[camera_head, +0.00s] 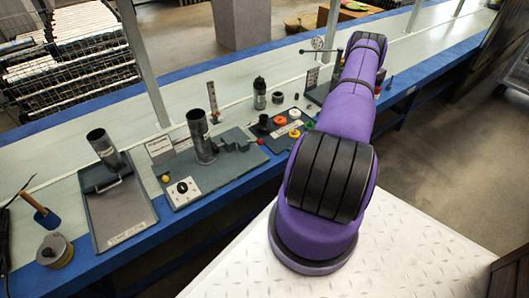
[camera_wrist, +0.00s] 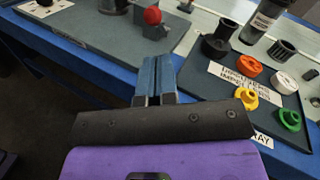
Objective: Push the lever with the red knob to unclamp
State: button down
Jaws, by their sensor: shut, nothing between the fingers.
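The lever's red knob (camera_head: 259,141) is at the right end of a grey clamp mechanism (camera_head: 237,143) on a grey base plate (camera_head: 215,182). A dark upright tube (camera_head: 201,137) stands to the left of the mechanism. In the wrist view the red knob (camera_wrist: 152,16) shows at the top, above and apart from the fingertips. My gripper (camera_wrist: 155,62) has its two blue-grey fingers together, with nothing between them. In the head view my gripper is hidden by my purple arm.

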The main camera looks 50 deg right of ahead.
jog(key=s+a+f+m+h, duration=0.1)
jog(key=s+f+m+h, duration=0.1)
jog(key=f, duration=0.3)
jog(key=shift+s+a+h, duration=0.35)
jog(key=shift+s+h, duration=0.05)
jog(key=shift+s, duration=0.25)
jog(key=w, duration=1)
jog(key=shift+w+a+f, duration=0.1)
jog(key=shift+a+f, duration=0.05)
jog(key=shift+a, duration=0.25)
jog(key=shift+w+a+r, duration=0.3)
jog(key=shift+w+r, duration=0.5)
jog(key=shift+r, duration=0.05)
jog(key=shift+w+a+r, duration=0.2)
jog(key=shift+w+r, duration=0.25)
jog(key=shift+w, duration=0.05)
jog(key=shift+w+r, duration=0.1)
